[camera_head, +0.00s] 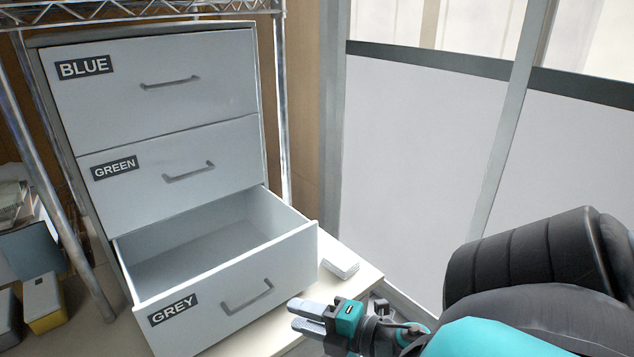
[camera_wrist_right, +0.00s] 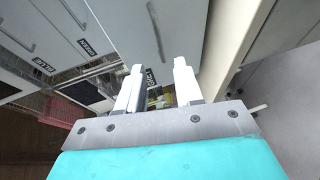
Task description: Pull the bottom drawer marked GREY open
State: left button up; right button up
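The bottom drawer (camera_head: 210,322) marked GREY stands pulled out of the cabinet, its empty inside showing from above. Its grey bar handle (camera_head: 247,297) is on the front panel, right of the GREY label (camera_head: 173,310). My right gripper (camera_head: 297,314) is just right of and below the handle, apart from it, with nothing between its fingers. In the right wrist view, the two white fingers (camera_wrist_right: 157,82) are spread. The drawer handle (camera_wrist_right: 155,30) shows beyond them, and the label is partly hidden by a finger. My left gripper is not in view.
The BLUE drawer (camera_head: 160,105) and GREEN drawer (camera_head: 215,195) above are shut. A small white block (camera_head: 341,266) lies on a pale surface (camera_head: 350,285) right of the open drawer. A metal rack post (camera_head: 60,200) stands at the left, near a yellow-grey box (camera_head: 43,300).

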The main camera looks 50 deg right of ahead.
jog(key=shift+v, duration=1.35)
